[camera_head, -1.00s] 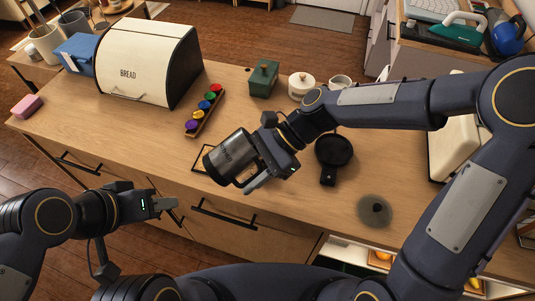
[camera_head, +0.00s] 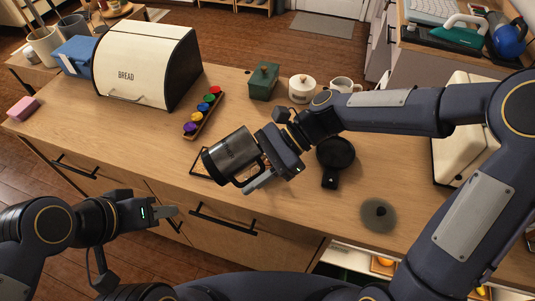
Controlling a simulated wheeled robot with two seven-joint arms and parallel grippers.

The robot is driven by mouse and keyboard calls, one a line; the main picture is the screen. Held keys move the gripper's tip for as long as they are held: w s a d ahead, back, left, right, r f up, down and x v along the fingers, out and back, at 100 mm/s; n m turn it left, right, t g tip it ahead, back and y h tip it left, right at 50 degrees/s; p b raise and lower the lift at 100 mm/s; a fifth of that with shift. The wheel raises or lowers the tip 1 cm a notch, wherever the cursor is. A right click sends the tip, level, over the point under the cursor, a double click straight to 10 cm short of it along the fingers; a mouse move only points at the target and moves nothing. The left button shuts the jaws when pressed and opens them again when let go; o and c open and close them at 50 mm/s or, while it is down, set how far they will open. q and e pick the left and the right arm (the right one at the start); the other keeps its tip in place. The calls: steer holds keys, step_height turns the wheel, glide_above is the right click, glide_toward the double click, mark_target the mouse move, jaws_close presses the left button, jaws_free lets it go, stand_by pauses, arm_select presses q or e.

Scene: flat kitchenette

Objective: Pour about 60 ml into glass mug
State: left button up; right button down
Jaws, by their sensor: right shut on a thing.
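A dark grey metallic jug (camera_head: 229,154) with a black handle is in my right gripper (camera_head: 268,163). The gripper is shut on it from its right side and holds it tilted, low over the front middle of the counter. Its open end is turned away and I cannot see any liquid. A pale mug with a handle (camera_head: 342,84) stands at the counter's back edge, partly behind my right arm; I cannot tell if it is glass. My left gripper (camera_head: 165,211) is empty in front of the counter; its finger gap is too small to judge.
A black pan (camera_head: 335,152) and a round grey lid (camera_head: 378,214) lie to the right. A bread box (camera_head: 146,64), a strip of coloured pots (camera_head: 203,113), a green canister (camera_head: 263,80) and a white pot (camera_head: 301,88) stand behind.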

steer(key=shift+r, duration=0.1)
steer(key=shift+w+d+r+y, duration=0.2)
steer(key=shift+d+y, duration=0.15)
steer(key=shift+y, duration=0.15)
stand_by(1.0)
steer(key=shift+r+g+y, duration=0.25)
steer(key=shift+g+y, duration=0.25)
stand_by(1.1)
steer(key=shift+s+a+f+t+h, duration=0.3)
steer(key=shift+a+h, duration=0.1)
steer(key=shift+h, duration=0.2)
steer(key=shift+s+a+f+t+h+p, duration=0.1)
steer(key=shift+f+t+h+p, duration=0.2)
steer(key=shift+h+p, duration=0.65)
steer(key=shift+w+a+f+t+h+p, duration=0.1)
steer(key=shift+t+h+p, duration=0.4)
steer(key=shift+p, duration=0.85)
steer(key=shift+s+a+f+t+h+p, duration=0.15)
steer(key=shift+t+h+p, duration=0.15)
steer(key=shift+h+p, duration=0.65)
